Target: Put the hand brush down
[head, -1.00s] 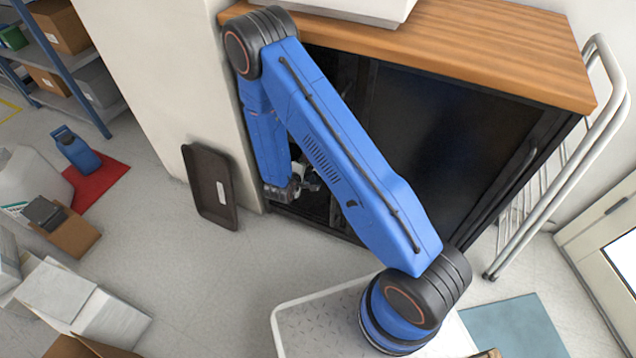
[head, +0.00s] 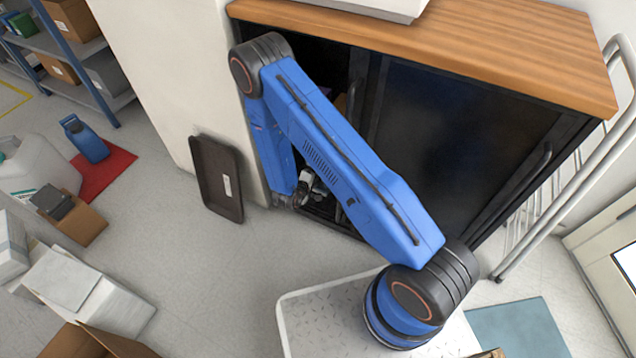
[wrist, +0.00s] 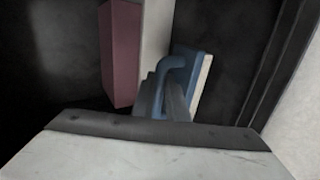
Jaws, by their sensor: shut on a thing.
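The hand brush (wrist: 183,62) shows in the wrist view as a blue body with a looped handle and a pale bristle edge on its right side. My gripper (wrist: 162,103) is shut on it by the handle. In the head view my gripper (head: 306,190) is low at the open left part of the dark cabinet (head: 450,150), partly behind my blue arm. The brush cannot be made out in the head view. From the wrist view I cannot tell whether the brush touches a surface.
A maroon box (wrist: 120,55) and a white item (wrist: 154,35) stand beside the brush in the dark interior. A brown tray (head: 216,180) leans on the wall left of the cabinet. A metal rail (head: 575,180) stands at right.

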